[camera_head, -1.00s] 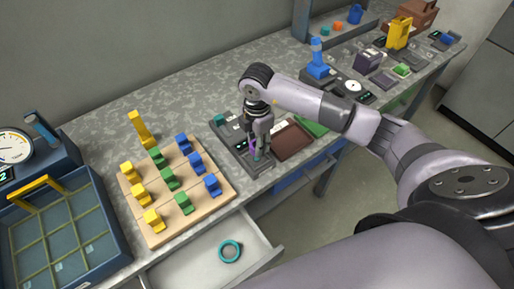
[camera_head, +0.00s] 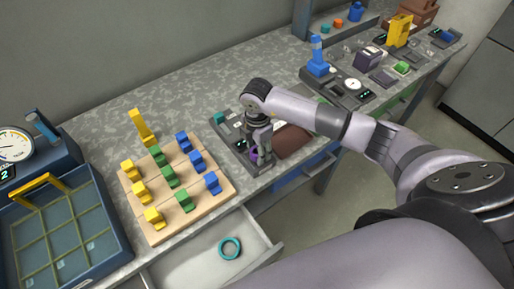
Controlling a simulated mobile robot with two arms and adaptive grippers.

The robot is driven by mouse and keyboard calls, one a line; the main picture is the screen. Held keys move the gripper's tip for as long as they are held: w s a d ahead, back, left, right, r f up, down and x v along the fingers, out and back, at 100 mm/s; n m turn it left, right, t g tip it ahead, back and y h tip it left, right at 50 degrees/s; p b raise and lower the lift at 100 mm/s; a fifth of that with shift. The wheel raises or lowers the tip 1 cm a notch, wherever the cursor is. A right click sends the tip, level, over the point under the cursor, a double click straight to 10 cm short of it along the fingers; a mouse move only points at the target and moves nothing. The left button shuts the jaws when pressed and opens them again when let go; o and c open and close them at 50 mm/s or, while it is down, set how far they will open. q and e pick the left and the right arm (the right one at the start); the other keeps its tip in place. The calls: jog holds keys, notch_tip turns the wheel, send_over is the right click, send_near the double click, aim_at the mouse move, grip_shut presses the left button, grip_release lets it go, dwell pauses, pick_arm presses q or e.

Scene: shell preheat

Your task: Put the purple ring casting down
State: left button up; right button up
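The purple ring casting (camera_head: 254,155) shows as a small patch of purple at my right gripper's fingertips, over the dark grey fixture (camera_head: 231,139) on the bench. My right gripper (camera_head: 259,153) points down there, and its fingers partly hide the ring. I cannot tell whether the fingers are closed on the ring or just around it, nor whether the ring touches the fixture. My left gripper is out of view.
A wooden board (camera_head: 220,192) with yellow, green and blue pieces lies left of the fixture. A teal ring (camera_head: 229,248) lies in the open drawer (camera_head: 190,265). A blue gridded crate (camera_head: 118,242) stands far left. A brown pad (camera_head: 294,149) lies right of the gripper.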

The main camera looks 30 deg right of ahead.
jog(key=shift+o, duration=0.2)
jog(key=shift+r, duration=0.1)
jog(key=shift+r, duration=0.2)
notch_tip(320, 180, up, 12)
jog(key=b, duration=0.2)
jog(key=shift+b, duration=0.4)
jog(key=shift+f, duration=0.15)
